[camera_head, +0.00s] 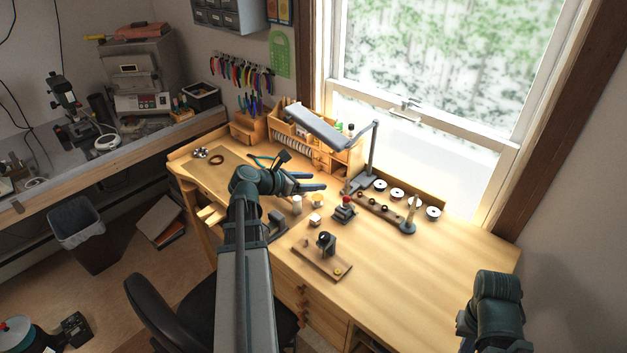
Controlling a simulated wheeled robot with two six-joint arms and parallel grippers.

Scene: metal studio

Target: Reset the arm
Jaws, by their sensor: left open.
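My left arm reaches up from the bottom of the head view over the wooden workbench (420,270). Its gripper (318,184) points right, above the left-middle part of the bench. The fingers look apart and I see nothing between them. Small pale pieces (297,204) stand just below it in the picture. Of my right arm, only a dark upper part shows at the bottom right; its gripper is out of view.
A desk lamp (318,127) stands behind the left gripper. A red-topped device (345,208), a small wooden board with a dark fixture (322,258) and a rack with white discs (397,194) are nearby. The bench's right part is clear. A black chair (160,310) stands in front.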

